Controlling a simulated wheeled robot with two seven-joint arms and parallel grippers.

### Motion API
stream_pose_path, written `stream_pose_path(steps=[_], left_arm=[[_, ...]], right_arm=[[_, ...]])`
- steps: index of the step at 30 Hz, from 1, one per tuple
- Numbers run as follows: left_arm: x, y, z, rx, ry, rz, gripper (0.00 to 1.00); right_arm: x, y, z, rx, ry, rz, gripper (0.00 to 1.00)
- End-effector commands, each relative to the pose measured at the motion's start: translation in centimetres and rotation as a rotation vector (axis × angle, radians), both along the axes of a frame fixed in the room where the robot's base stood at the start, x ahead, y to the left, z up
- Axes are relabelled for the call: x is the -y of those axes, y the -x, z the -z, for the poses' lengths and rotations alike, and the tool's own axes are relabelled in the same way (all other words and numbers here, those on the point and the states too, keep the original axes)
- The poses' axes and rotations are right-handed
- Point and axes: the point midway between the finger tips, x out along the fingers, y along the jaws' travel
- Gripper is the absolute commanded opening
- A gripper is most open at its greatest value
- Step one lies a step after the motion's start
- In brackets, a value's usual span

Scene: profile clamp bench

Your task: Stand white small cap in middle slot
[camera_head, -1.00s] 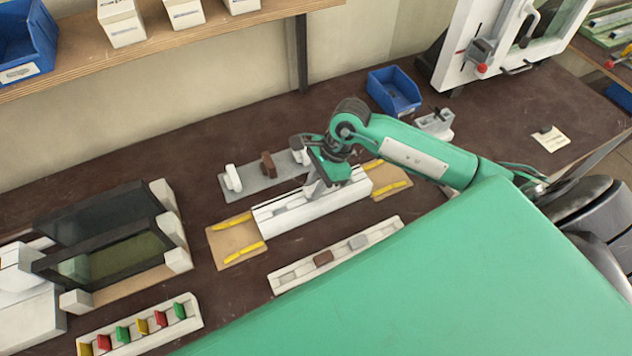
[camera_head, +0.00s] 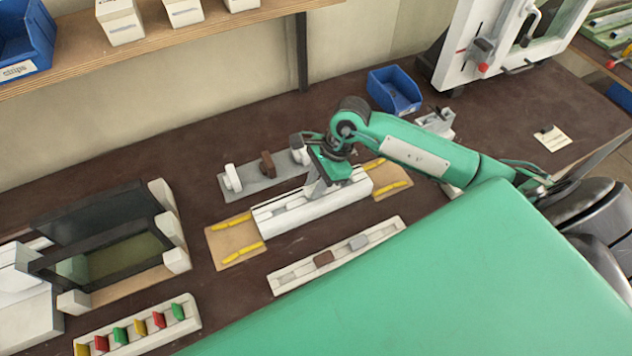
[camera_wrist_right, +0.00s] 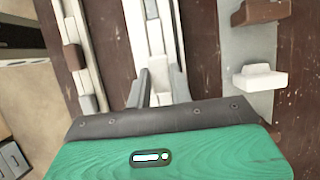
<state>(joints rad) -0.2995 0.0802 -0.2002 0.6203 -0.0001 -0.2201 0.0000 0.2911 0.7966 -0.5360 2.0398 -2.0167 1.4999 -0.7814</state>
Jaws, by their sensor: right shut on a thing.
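My right gripper (camera_head: 317,190) is low over the long white profile (camera_head: 290,216) in the middle of the bench, fingers pointing down. In the wrist view its fingers (camera_wrist_right: 162,88) stand over the grooved profile (camera_wrist_right: 137,35). They are shut on a small pale piece, apparently the white small cap, mostly hidden by the fingers. I cannot tell whether it touches a slot or how upright it is. The pale cap strip (camera_head: 290,277) in front holds a brown cap (camera_head: 323,258) and a grey cap (camera_head: 358,242). My left gripper is out of view.
A grey plate (camera_head: 253,184) behind the profile carries white (camera_head: 232,178), brown (camera_head: 267,164) and grey upright pieces. Boards with yellow strips (camera_head: 237,252) lie at the profile's ends. A blue bin (camera_head: 394,92) stands behind. A rack of coloured clips (camera_head: 138,335) is front left.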

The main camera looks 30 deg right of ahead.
Motion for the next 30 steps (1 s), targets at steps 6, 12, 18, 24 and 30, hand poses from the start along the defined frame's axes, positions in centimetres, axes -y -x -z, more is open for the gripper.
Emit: stream_pose_path(steps=[6,12,18,24,30], left_arm=[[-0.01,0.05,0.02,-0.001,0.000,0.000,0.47],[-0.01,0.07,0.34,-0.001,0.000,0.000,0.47],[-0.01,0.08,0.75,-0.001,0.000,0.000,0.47],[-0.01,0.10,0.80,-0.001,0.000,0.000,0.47],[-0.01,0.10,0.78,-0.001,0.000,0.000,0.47]], right_arm=[[0.00,0.01,0.01,0.000,0.000,0.000,0.00],[0.02,0.01,0.11,0.000,0.001,-0.001,0.00],[0.02,0.03,0.12,0.000,0.001,-0.001,0.00],[0.00,0.04,0.01,-0.001,0.000,-0.001,0.00],[0.01,0.04,0.00,-0.001,0.000,-0.001,0.00]])
